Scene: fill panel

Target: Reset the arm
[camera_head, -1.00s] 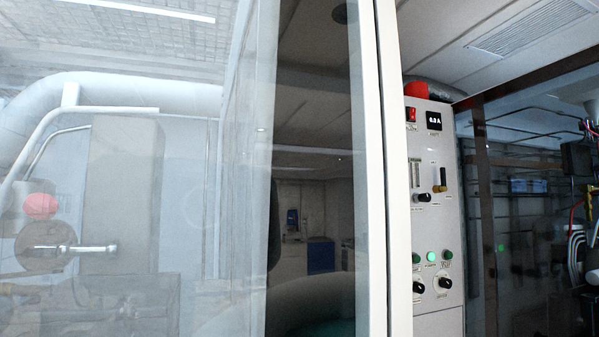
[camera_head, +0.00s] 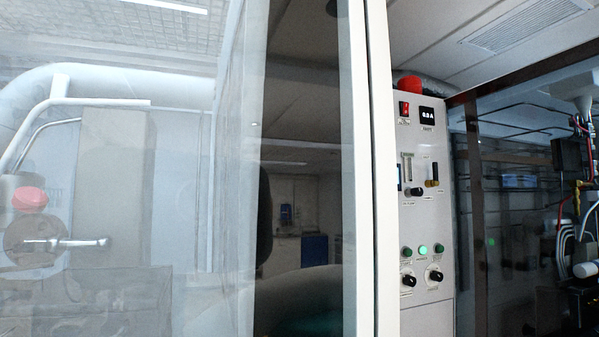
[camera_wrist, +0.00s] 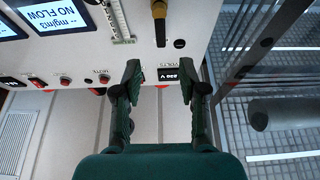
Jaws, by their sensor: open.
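My gripper (camera_wrist: 160,82) is open in the wrist view, its two dark green fingers apart with nothing held between them. It is in front of a light control panel (camera_wrist: 215,30), which appears upside down there. A small display reading 230 V (camera_wrist: 181,75) shows between the fingertips. I cannot tell whether the fingers touch the panel. In the head view a tall pale panel (camera_head: 425,215) stands right of centre, with a red switch, a 0.3 A display, knobs and a lit green button (camera_head: 423,250). My gripper is not clearly visible there.
A white upright frame post (camera_head: 382,180) stands left of the panel, with a glass pane beside it. Behind the glass are a pale pipe (camera_head: 30,95) and a red knob (camera_head: 30,198). Cables and fittings (camera_head: 580,190) crowd the far right. A grey cylinder (camera_wrist: 285,112) shows in the wrist view.

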